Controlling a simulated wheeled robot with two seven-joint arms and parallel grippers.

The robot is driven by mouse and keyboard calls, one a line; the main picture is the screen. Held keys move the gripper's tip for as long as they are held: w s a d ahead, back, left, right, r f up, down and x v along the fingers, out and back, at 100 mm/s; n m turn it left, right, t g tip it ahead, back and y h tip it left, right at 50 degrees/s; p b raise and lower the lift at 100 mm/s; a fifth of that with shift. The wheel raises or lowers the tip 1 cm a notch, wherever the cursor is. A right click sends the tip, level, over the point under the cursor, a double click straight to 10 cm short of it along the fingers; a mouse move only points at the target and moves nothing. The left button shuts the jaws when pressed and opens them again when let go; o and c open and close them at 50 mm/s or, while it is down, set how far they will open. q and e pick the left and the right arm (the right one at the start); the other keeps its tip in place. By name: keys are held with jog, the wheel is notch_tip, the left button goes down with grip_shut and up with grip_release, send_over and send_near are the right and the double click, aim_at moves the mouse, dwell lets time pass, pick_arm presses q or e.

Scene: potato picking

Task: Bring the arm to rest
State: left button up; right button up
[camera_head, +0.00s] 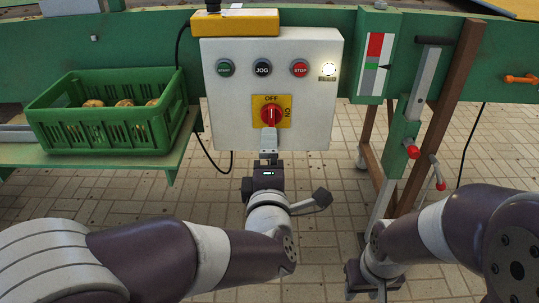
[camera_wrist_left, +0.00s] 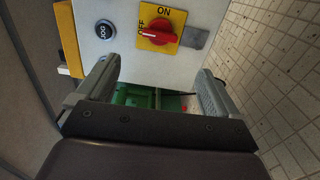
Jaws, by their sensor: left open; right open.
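My left gripper (camera_head: 268,157) is at the lower edge of the white control box (camera_head: 320,110), just below the red rotary switch (camera_head: 270,114). In the left wrist view its two fingers stand wide apart and empty (camera_wrist_left: 157,80), with the red switch (camera_wrist_left: 160,36) beyond them and apart from them. The switch handle is upright in the head view, in line with OFF. My right gripper (camera_head: 379,291) hangs low at the bottom of the head view, away from the box. It is open, and nothing shows between its fingers.
The box carries start, JOG (camera_head: 263,69) and STOP (camera_head: 299,68) buttons and a lit white lamp (camera_head: 328,69). A green crate (camera_head: 110,133) with potatoes stands on a shelf at the left. Green posts and a red-tipped lever (camera_head: 411,149) stand right of the box. Tiled floor lies below.

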pick_arm(q)
jog(key=s+d+f+m+g+h+p, duration=0.1)
jog(key=s+f+m+g+h+p, duration=0.1)
jog(key=s+f+m+g, duration=0.45)
jog(key=s+d+f+m+g+h+p, duration=0.15)
jog(key=f+m+g, duration=0.25)
jog(key=m, duration=0.6)
jog(key=s+a+r+m+g+y+p, duration=0.1)
jog(key=s+a+r+g+y+p, duration=0.25)
jog(key=a, duration=0.75)
jog(key=s+a+r+m+g+p, duration=0.1)
jog(key=s+a+g+p, duration=0.2)
jog(key=s+a+p, duration=0.5)
jog(key=w+r+p, duration=0.1)
jog(key=r+p, duration=1.6)
jog(key=r, duration=0.1)
jog(key=w+a+r+p, duration=0.1)
jog(key=w+r+p, duration=0.1)
jog(key=r+p, duration=1.5)
jog(key=shift+w+a+r+p, duration=0.25)
jog(key=shift+r+p, duration=0.15)
jog(key=shift+p, duration=0.15)
